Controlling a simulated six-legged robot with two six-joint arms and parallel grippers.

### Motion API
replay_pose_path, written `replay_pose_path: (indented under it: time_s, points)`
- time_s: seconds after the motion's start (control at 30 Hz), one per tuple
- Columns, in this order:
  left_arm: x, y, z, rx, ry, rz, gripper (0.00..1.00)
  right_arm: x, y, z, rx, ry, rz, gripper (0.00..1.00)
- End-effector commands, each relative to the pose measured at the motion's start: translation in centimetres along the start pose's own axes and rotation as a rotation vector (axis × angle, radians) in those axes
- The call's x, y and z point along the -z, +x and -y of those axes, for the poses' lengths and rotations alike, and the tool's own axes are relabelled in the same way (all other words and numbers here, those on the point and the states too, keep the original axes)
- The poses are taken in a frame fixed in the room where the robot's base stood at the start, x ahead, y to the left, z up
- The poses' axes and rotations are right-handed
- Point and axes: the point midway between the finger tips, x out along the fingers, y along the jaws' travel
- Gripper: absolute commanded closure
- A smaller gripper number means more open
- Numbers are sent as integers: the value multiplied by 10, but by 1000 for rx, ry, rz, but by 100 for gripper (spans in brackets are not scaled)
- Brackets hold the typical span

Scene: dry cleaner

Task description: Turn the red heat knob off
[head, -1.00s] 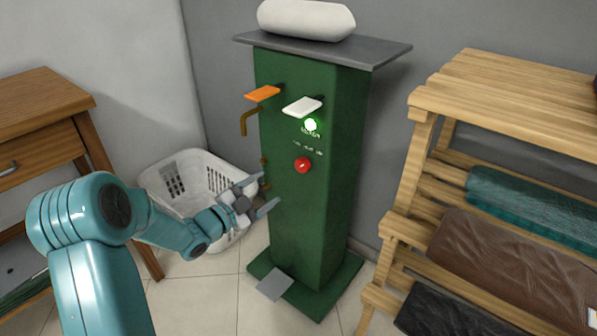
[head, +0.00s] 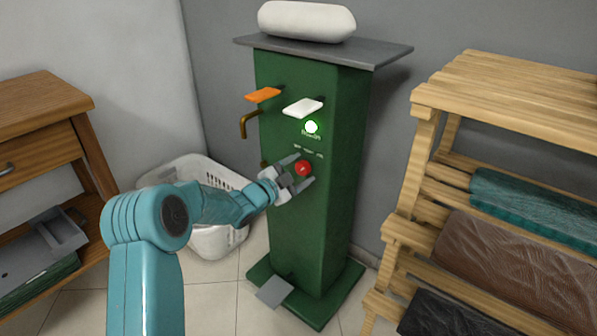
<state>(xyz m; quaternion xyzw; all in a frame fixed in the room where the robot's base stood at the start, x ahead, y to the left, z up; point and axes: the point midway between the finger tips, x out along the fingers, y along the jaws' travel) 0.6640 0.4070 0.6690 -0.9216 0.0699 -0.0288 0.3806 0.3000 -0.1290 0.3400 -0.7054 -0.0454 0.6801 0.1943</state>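The red heat knob (head: 303,168) is on the front of the green machine column (head: 310,225), below a glowing green-white light (head: 311,127) and a row of small labels too small to read. My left gripper (head: 301,171) is open, with its two fingers on either side of the knob, one at its upper left and one at its lower right. I cannot tell whether the fingers touch the knob. My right gripper is not in view.
An orange lever (head: 263,95), a white lever (head: 303,107) and a brass pipe (head: 249,124) stick out above the knob. A white laundry basket (head: 215,240) stands left of the column. A wooden shelf rack (head: 490,85) stands right, a wooden desk (head: 40,110) left.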

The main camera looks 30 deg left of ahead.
Motion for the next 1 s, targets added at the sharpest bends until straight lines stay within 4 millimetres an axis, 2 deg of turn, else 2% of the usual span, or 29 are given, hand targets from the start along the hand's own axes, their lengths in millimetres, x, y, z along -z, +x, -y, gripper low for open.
replay_pose_path:
  time_s: [0.03,0.1,0.17,0.57,1.0]
  points:
    - [0,0,0,0,0,0,47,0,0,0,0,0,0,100]
    - [0,0,0,0,0,0,70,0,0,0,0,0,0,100]
    - [0,0,0,0,1,0,87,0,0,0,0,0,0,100]
    - [0,0,0,2,-61,-3,86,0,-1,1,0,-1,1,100]
    - [0,0,-1,19,-416,-20,86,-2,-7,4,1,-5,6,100]
